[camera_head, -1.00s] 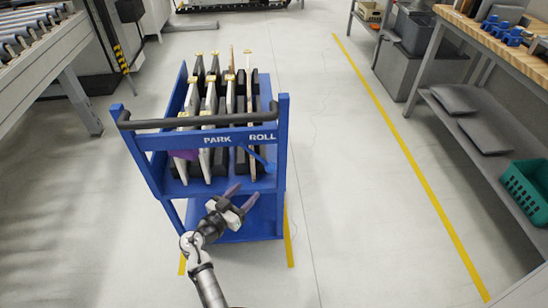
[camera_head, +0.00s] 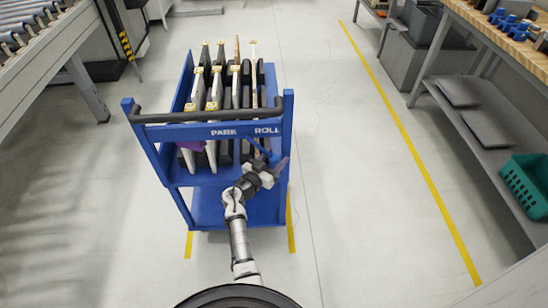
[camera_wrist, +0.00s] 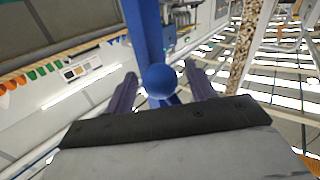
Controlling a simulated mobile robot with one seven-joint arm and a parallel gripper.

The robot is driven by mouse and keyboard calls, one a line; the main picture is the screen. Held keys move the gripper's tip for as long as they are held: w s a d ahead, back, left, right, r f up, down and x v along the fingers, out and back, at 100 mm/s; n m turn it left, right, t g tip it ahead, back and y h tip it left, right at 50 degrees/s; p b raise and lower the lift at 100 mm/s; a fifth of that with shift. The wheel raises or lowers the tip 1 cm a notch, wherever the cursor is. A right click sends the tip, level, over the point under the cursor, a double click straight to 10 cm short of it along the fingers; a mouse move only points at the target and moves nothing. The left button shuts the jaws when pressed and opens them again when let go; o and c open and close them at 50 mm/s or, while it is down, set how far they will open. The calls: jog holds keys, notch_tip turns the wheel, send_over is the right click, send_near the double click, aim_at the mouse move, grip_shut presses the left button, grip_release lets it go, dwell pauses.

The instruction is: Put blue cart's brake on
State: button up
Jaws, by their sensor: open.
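The blue cart (camera_head: 210,131) stands ahead of me, with white PARK and ROLL labels on its upper bar and a dark handle above. Its blue brake lever (camera_head: 262,149) sits under the ROLL end and is partly hidden by my gripper (camera_head: 272,161). In the wrist view, the lever's round blue knob (camera_wrist: 160,80) shows between the two purple fingers of my gripper (camera_wrist: 161,76). The fingers are open, with a visible gap on each side of the knob. A blue cart post (camera_wrist: 146,30) rises behind the knob.
Several upright panels in dark slots fill the cart's top. A roller conveyor (camera_head: 40,30) is at left. At right, a workbench has a lower shelf (camera_head: 490,130) and a green basket (camera_head: 526,184). Yellow-lined floor (camera_head: 350,150) right of the cart is clear.

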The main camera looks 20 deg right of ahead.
grip_shut()
dwell(0.3)
jog(key=shift+a+f, duration=0.1)
